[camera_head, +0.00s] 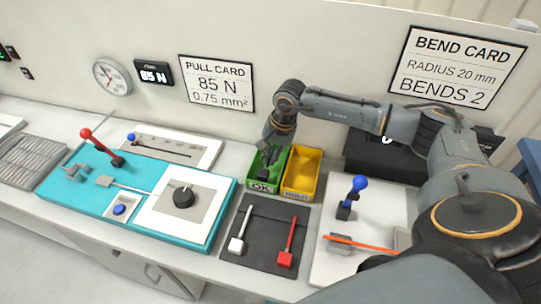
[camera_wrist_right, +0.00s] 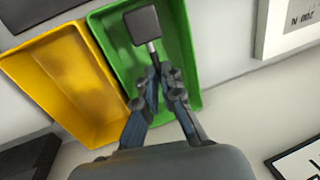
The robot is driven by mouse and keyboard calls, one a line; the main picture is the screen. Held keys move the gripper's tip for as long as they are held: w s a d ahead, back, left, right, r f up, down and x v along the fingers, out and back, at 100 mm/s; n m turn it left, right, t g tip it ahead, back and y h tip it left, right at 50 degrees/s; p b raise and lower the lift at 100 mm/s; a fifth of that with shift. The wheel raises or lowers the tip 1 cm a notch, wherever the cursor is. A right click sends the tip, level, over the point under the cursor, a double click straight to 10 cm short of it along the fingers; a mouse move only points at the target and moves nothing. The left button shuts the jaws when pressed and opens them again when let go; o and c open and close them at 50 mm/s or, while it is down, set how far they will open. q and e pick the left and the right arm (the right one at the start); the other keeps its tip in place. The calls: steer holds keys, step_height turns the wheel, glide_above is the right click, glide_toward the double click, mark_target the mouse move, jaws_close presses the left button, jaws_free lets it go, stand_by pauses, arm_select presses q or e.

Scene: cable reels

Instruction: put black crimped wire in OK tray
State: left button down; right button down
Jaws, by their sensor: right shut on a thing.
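The green OK tray (camera_head: 253,183) stands at the back of the bench, and it also shows in the right wrist view (camera_wrist_right: 184,50). My right gripper (camera_wrist_right: 161,76) is shut on the black crimped wire (camera_wrist_right: 145,24). The wire's square dark end points over the tray's interior, and its short grey stem runs to the fingertips. In the head view my right gripper (camera_head: 266,168) reaches down at the OK tray from above. Whether the wire touches the tray floor cannot be told. My left gripper is not in view.
The yellow HOLD tray (camera_head: 315,162) stands right beside the OK tray and looks empty. A white-ended wire (camera_head: 238,243) and a red wire (camera_head: 287,257) lie on a dark mat (camera_head: 264,224) in front. A teal test machine (camera_head: 90,197) is to the left; a white fixture (camera_head: 330,262) with an orange wire (camera_head: 368,244) is to the right.

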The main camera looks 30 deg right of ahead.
steer(key=shift+s+d+b+x, duration=0.1)
steer(key=shift+b+x, duration=0.65)
steer(key=shift+x, duration=0.05)
steer(key=shift+s+d+b+x, duration=0.1)
steer(key=shift+s+b+x, duration=0.05)
steer(key=shift+b+x, duration=0.6)
steer(key=c, duration=1.4)
jaws_free()
steer(key=p+v, duration=0.2)
steer(key=v, duration=0.5)
steer(key=w+a+p+v, duration=0.1)
steer(key=p+v, duration=0.1)
steer(key=v, duration=0.6)
steer(key=p+v, duration=0.2)
steer(key=v, duration=0.5)
steer(key=shift+w+a+r+p, duration=0.15)
steer(key=shift+w+r+p, duration=0.1)
steer(key=shift+r+p, duration=0.25)
